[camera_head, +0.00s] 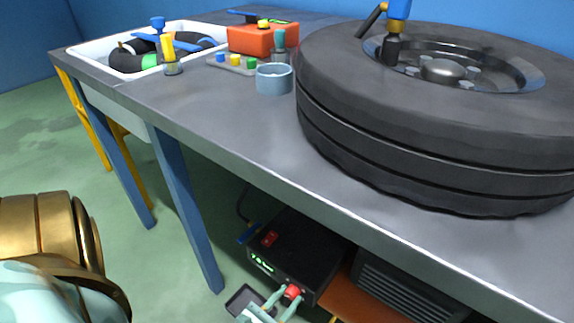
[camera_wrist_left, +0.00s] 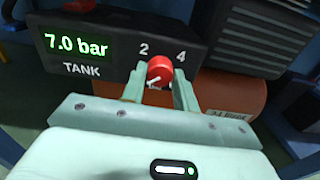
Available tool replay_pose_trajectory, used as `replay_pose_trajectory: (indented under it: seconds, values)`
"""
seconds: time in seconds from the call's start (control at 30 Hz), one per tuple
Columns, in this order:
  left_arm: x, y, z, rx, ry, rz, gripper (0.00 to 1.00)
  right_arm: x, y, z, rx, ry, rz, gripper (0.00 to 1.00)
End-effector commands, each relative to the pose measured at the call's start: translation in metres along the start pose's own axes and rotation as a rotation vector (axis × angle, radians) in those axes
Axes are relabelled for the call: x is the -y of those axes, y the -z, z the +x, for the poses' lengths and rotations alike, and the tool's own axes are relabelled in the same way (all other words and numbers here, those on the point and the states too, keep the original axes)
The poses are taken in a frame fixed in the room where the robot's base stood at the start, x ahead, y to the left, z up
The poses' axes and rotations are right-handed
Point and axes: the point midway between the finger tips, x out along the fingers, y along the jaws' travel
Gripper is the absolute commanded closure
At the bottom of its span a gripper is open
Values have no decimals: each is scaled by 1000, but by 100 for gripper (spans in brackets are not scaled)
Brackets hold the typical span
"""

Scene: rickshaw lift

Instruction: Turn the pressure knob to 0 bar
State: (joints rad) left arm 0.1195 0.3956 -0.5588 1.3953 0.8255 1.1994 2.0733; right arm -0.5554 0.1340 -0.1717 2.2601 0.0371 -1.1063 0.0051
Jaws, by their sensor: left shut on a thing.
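The red pressure knob (camera_head: 292,291) is on the front of a black compressor box (camera_head: 297,252) under the table. In the left wrist view the red knob (camera_wrist_left: 160,70) has a white pointer slanting toward the lower left, with the marks 2 and 4 above it; other marks are hidden. The green display (camera_wrist_left: 77,45) reads 7.0 bar, with TANK below it. My left gripper (camera_head: 285,301) is shut on the knob, with one finger on each side, as the left wrist view also shows (camera_wrist_left: 160,84). My right gripper is not in view.
The workbench (camera_head: 215,115) overhangs the compressor, and its blue leg (camera_head: 188,205) stands to the left. An orange tank (camera_wrist_left: 225,100) and a dark ribbed block (camera_head: 400,290) are beside the compressor. A large tire (camera_head: 335,125) lies on the bench. A red switch (camera_head: 269,238) is on the compressor top.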

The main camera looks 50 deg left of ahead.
Motion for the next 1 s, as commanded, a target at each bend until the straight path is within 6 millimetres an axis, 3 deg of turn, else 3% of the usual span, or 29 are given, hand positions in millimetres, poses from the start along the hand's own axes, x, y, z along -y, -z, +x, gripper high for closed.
replay_pose_trajectory:
  seconds: [0.63, 0.67, 0.73, 1.0]
  values:
    - [-1, 2, -2, -7, -1, -50, 93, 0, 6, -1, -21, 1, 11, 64]
    - [-1, 2, -2, -7, -1, -50, 65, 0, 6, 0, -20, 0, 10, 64]
    - [0, 2, -2, -6, 0, -50, 49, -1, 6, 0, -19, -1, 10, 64]
    - [0, 1, -1, -3, 0, -50, 49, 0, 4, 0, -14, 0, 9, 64]
